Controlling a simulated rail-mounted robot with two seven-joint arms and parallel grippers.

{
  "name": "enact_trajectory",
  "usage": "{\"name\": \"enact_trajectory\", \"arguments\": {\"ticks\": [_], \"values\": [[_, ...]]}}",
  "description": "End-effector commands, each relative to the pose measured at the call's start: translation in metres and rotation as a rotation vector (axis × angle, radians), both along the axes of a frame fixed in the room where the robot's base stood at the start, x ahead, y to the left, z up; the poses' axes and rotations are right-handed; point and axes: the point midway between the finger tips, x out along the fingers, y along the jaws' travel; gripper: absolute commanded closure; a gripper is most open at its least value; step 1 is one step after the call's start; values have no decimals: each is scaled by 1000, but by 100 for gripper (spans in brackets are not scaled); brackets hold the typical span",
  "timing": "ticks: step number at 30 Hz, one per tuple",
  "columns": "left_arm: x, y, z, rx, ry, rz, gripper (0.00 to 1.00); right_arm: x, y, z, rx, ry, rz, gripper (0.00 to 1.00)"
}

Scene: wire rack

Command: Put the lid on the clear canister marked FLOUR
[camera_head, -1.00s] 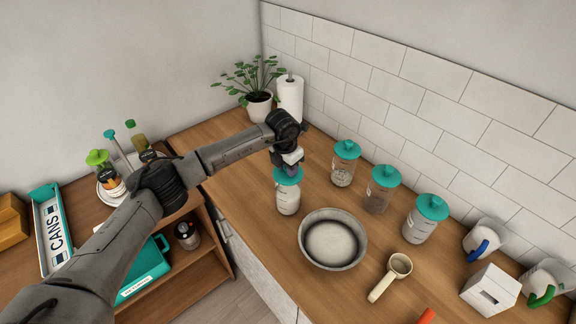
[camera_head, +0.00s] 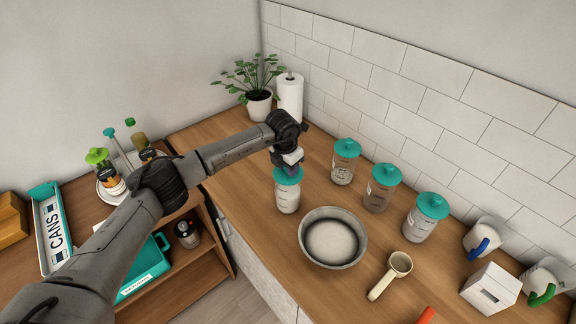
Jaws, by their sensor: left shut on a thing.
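A clear canister (camera_head: 288,200) with white contents stands upright on the wooden counter, left of the metal bowl. A teal lid (camera_head: 289,177) sits at its mouth; I cannot tell whether it is fully seated. My left gripper (camera_head: 289,164) is directly above and shut on the lid, pointing down. The gripper hides part of the lid's top. The canister's marking is too small to read. My right gripper is not in view.
A metal bowl (camera_head: 333,238) stands just right of the canister. Several lidded canisters, such as this one (camera_head: 344,163), line the wall. A cream scoop (camera_head: 391,276) and a white box (camera_head: 490,291) lie farther right. A potted plant (camera_head: 258,103) and paper roll (camera_head: 290,98) stand behind.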

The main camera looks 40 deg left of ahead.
Motion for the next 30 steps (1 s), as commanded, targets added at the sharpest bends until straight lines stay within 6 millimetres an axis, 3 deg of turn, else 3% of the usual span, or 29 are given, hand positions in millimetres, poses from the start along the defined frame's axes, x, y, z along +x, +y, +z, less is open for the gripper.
{"name": "enact_trajectory", "arguments": {"ticks": [30], "values": [[0,0,-5,0,0,0,100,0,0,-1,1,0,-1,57]]}}
